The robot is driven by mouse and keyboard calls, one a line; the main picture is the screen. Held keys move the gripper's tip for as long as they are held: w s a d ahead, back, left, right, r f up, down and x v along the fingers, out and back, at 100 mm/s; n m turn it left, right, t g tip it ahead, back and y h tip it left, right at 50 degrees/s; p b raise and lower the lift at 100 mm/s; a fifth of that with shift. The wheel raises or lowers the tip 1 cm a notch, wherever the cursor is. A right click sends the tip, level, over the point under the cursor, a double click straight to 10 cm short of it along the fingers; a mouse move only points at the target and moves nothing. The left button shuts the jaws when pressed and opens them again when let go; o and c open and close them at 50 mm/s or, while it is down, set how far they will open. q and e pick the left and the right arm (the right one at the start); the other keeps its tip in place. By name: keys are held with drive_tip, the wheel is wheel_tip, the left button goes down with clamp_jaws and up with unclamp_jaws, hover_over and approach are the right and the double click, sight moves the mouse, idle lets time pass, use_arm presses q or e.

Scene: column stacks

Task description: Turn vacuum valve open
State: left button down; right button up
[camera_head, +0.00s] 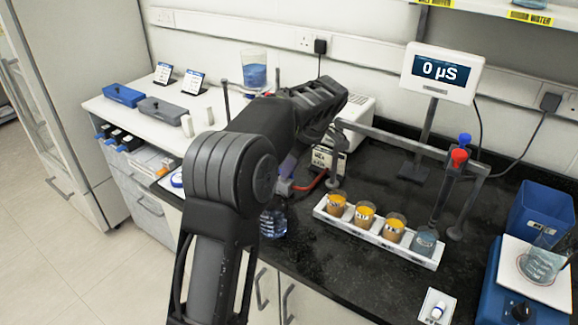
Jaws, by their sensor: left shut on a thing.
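My left gripper (300,152) reaches over the bench behind my black forearm, shut on the vacuum valve (285,187). My arm hides much of the fingers and of the valve, so the angle of its handle cannot be told. A red hose (312,182) runs from the valve to the right, toward the metal frame. A clear ribbed flask (273,222) stands just below the valve. My right gripper is not in view.
A white rack (372,236) with several cups stands right of the valve, under a metal frame (385,136) with red and blue knobs. A meter (441,73) reads 0 µS. A blue bin (541,215) and balance stand far right.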

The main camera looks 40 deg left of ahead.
use_arm(q)
drive_tip(key=shift+w+n, duration=0.1)
drive_tip(key=shift+n, duration=0.2)
drive_tip(key=c, duration=1.5)
unclamp_jaws()
drive_tip(key=shift+r, duration=0.1)
drive_tip(key=shift+d+r, duration=0.15)
drive_tip(key=shift+r, duration=0.1)
drive_tip(key=p+v, duration=0.3)
drive_tip(key=v, duration=0.4)
